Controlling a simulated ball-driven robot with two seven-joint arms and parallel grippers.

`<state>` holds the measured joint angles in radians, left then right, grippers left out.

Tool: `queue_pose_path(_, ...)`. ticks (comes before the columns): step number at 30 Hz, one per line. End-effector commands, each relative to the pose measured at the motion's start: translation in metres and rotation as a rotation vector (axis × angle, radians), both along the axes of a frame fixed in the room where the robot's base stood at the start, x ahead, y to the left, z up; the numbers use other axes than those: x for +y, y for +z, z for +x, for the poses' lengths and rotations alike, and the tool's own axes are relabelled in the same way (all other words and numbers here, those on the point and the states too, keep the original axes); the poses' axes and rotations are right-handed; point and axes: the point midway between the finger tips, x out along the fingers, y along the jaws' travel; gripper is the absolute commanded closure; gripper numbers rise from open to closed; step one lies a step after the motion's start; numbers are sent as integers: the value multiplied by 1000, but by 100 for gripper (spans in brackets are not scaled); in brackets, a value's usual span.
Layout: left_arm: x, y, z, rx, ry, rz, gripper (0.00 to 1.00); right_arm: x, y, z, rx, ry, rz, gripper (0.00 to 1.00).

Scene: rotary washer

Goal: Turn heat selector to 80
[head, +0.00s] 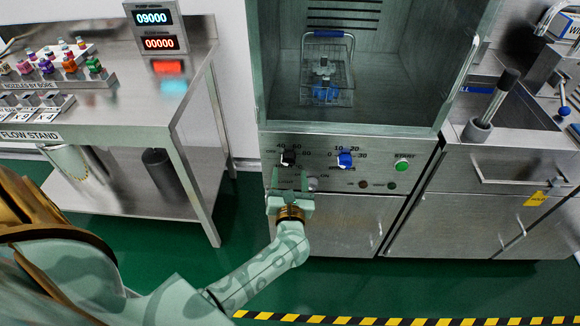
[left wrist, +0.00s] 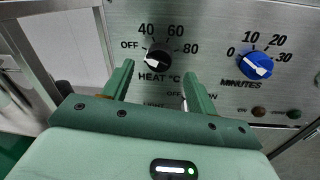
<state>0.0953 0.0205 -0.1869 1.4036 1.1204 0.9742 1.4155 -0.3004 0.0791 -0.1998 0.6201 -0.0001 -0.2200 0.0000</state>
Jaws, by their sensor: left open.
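The heat selector is a black knob (head: 288,158) at the left of the washer's control panel. In the left wrist view the knob (left wrist: 158,58) sits among the marks OFF, 40, 60 and 80, above the words HEAT °C. Its white mark shows on the left side, towards OFF rather than 80. My left gripper (head: 289,177) is just below the knob in the head view. In the left wrist view its two open fingers (left wrist: 158,74) point at the panel, one on each side of the knob's lower part, with nothing held. My right gripper is not in view.
A blue minutes knob (head: 345,159) is right of the heat selector. A small switch (head: 313,184), a green start button (head: 402,165) and two dark lamps share the panel. Above is the open chamber with a wire basket (head: 327,70). A steel table (head: 120,110) stands left.

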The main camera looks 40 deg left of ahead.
Motion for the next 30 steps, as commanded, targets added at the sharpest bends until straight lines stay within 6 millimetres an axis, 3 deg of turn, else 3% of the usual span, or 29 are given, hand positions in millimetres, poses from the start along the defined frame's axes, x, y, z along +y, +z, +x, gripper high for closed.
queue_pose_path(6,20,-1,28,0,0,2,42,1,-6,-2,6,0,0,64)
queue_pose_path(18,26,0,36,1,-1,2,42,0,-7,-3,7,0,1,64)
queue_pose_path(23,26,0,36,1,-2,2,84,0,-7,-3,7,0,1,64)
queue_pose_path(30,25,0,36,5,-3,8,83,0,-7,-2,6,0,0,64)
